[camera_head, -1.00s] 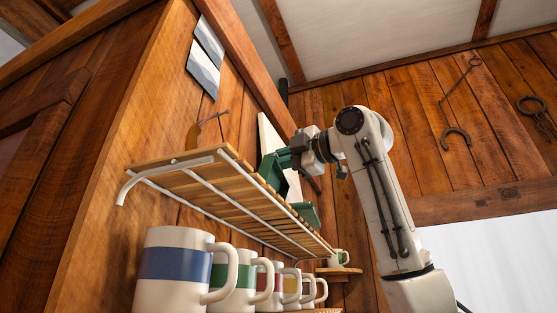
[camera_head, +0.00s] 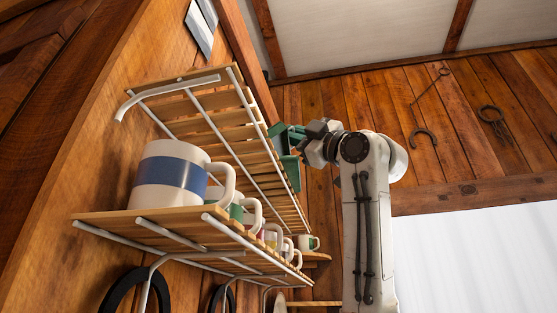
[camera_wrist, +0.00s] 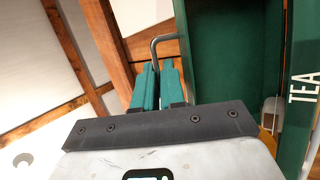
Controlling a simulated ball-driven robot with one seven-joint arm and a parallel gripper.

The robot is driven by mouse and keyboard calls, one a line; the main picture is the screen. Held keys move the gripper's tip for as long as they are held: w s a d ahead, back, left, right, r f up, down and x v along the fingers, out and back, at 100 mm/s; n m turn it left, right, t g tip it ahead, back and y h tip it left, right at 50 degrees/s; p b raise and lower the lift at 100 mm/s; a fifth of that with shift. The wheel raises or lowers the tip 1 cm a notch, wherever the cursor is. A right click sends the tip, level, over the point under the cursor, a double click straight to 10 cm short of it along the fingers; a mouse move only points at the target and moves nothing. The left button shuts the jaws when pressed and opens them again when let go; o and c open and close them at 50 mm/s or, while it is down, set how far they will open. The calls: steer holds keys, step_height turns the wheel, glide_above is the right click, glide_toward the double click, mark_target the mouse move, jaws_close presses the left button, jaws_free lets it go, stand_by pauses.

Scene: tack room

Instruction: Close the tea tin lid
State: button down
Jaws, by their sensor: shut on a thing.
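The green tea tin (camera_head: 291,173) stands on the upper slatted shelf, partly behind its rails. Its lid (camera_head: 279,138) is up, open above it. In the wrist view a hollow green panel that looks like the lid (camera_wrist: 232,60) fills the upper middle, and the tin's wall marked TEA (camera_wrist: 301,95) is at the right edge. My gripper (camera_head: 303,133) is at the lid's right side. In the wrist view its teal fingers (camera_wrist: 158,85) are close together around the lower end of a bent grey handle (camera_wrist: 165,39), which reaches to the lid's edge. The exact grip is partly hidden.
The slatted upper shelf (camera_head: 205,119) with white rails runs beside the tin. Below, a lower shelf (camera_head: 150,222) holds several mugs, the nearest with a blue band (camera_head: 170,178). The wooden wall (camera_head: 335,108) lies behind; open space is right of my arm.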

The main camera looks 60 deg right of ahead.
steer(key=s+d+f+m+t+h+b, duration=0.1)
steer(key=s+f+m+t+h+b, duration=0.1)
steer(key=f, duration=0.5)
steer(key=shift+s+d+f+m+h+b, duration=0.35)
steer(key=shift+s+m+h+b, duration=0.3)
steer(key=shift+m+h+b, duration=0.75)
steer(key=shift+n+b, duration=0.3)
steer(key=c, duration=1.6)
jaws_free()
steer(key=shift+o, duration=0.2)
steer(key=shift+f, duration=0.1)
